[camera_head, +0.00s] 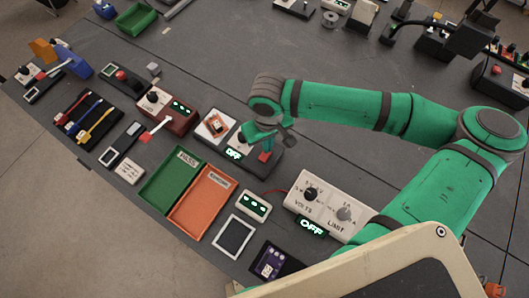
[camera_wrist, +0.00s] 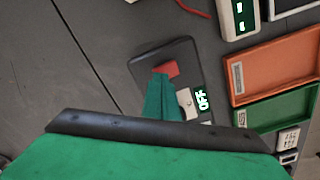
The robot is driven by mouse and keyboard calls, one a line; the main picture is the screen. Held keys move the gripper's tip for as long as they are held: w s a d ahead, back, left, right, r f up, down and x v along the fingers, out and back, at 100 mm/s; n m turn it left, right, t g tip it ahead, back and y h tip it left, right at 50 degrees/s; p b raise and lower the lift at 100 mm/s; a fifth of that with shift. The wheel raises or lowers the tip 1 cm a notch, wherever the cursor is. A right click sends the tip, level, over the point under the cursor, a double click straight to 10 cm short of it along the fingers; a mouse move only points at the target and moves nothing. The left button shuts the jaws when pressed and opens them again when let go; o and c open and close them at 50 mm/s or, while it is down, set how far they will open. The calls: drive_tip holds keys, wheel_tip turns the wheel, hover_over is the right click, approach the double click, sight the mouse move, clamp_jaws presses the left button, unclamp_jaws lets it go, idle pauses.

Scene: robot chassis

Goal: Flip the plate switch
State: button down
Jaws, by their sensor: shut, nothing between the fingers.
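The plate switch is a dark plate (camera_head: 277,158) with a red switch piece (camera_head: 264,156), a white block and a small display reading OFF (camera_head: 234,154). In the wrist view the dark plate (camera_wrist: 180,48), the red piece (camera_wrist: 167,69), the white block (camera_wrist: 186,101) and the OFF display (camera_wrist: 202,98) show beyond my fingers. My gripper (camera_head: 263,146) is shut and empty, pointing down over the plate. In the wrist view its green fingertips (camera_wrist: 160,80) are right beside the red piece and partly cover it. I cannot tell whether they touch it.
A green tray (camera_head: 141,197) and an orange tray (camera_head: 176,215) lie to the left. A white power box (camera_head: 326,205) with knobs, also reading OFF, stands in front. A dark red box (camera_head: 181,124) stands further left.

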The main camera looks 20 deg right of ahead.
drive_tip(key=shift+f, duration=0.75)
idle(0.4)
wheel_tip(320, 180, up, 7)
idle(1.0)
idle(0.5)
